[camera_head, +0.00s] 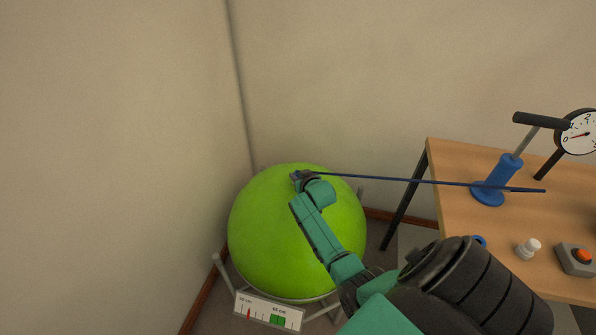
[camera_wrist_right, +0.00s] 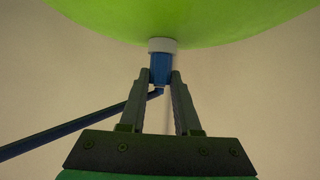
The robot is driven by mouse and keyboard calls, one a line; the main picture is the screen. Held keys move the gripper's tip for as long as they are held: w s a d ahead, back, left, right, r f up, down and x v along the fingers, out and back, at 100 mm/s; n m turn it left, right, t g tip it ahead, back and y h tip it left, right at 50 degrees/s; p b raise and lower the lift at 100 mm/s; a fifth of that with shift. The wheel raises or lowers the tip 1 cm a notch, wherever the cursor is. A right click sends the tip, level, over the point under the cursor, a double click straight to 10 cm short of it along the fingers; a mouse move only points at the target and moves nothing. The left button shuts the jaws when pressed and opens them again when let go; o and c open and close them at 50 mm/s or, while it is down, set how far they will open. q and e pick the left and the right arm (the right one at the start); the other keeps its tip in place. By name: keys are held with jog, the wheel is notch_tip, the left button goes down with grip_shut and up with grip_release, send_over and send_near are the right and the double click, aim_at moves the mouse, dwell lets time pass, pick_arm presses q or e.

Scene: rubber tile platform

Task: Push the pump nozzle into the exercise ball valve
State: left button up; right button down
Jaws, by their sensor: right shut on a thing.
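The big green exercise ball (camera_head: 265,235) sits in a grey stand in the corner. My right gripper (camera_head: 299,178) is at its upper part. In the right wrist view the gripper (camera_wrist_right: 160,78) is shut on the blue pump nozzle (camera_wrist_right: 160,68). A pale collar, seemingly the valve (camera_wrist_right: 162,44), sits at the ball's edge, and the nozzle's front end meets it. I cannot tell how deep the nozzle sits. The blue hose (camera_head: 410,181) runs from the nozzle to the blue pump (camera_head: 499,178) with its black handle. My left gripper is out of view.
The wooden table (camera_head: 455,205) at right carries the pump, a dial gauge (camera_head: 579,133), a small white plug (camera_head: 528,247) and a box with an orange button (camera_head: 577,260). A scale plate (camera_head: 268,310) is at the stand's front. Walls close in behind and left.

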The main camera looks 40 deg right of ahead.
dwell(0.4)
jog(key=c, duration=0.5)
grip_release()
jog(key=shift+f, duration=0.1)
jog(key=shift+c, duration=0.2)
jog(key=shift+s+a+r+p, duration=0.2)
jog(key=shift+s+r+p, duration=0.25)
jog(key=shift+p, duration=0.6)
jog(key=p+v, duration=0.4)
jog(key=p, duration=0.1)
jog(key=shift+s+a+r+p, duration=0.1)
jog(key=shift+s+r+p, duration=0.05)
jog(key=shift+s+p, duration=0.2)
